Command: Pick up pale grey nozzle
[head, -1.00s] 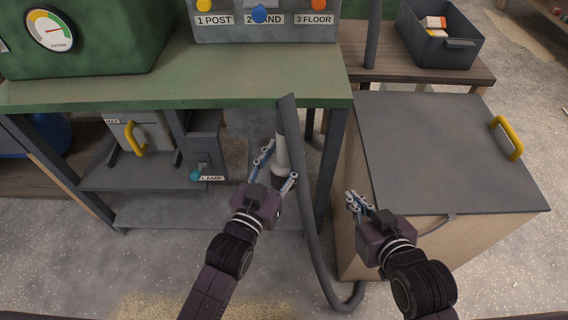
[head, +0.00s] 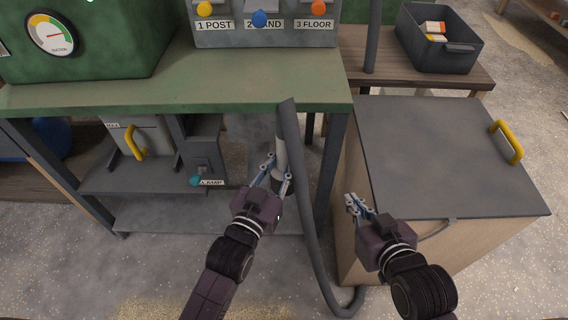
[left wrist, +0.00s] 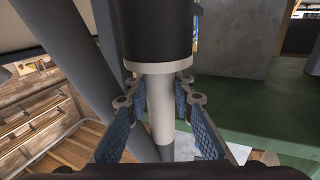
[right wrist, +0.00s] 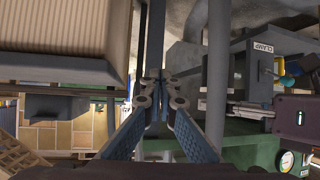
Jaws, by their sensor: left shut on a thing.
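The pale grey nozzle (head: 281,154) stands upright under the front edge of the green bench, with a dark section at its lower end. My left gripper (head: 278,172) is shut on it, one finger on each side. In the left wrist view the nozzle's pale tube (left wrist: 159,105) runs between the fingers (left wrist: 158,88), beside a pale ring and a wide black section. My right gripper (head: 354,203) is shut and empty in front of the wooden cabinet. Its fingertips meet in the right wrist view (right wrist: 159,86).
A dark grey hose (head: 309,200) hangs just right of the nozzle and loops to the floor. The green bench (head: 170,88) is above, with a lower shelf (head: 190,217) behind. The grey-topped cabinet (head: 450,160) stands right. A clamp with a teal knob (head: 195,181) is left.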

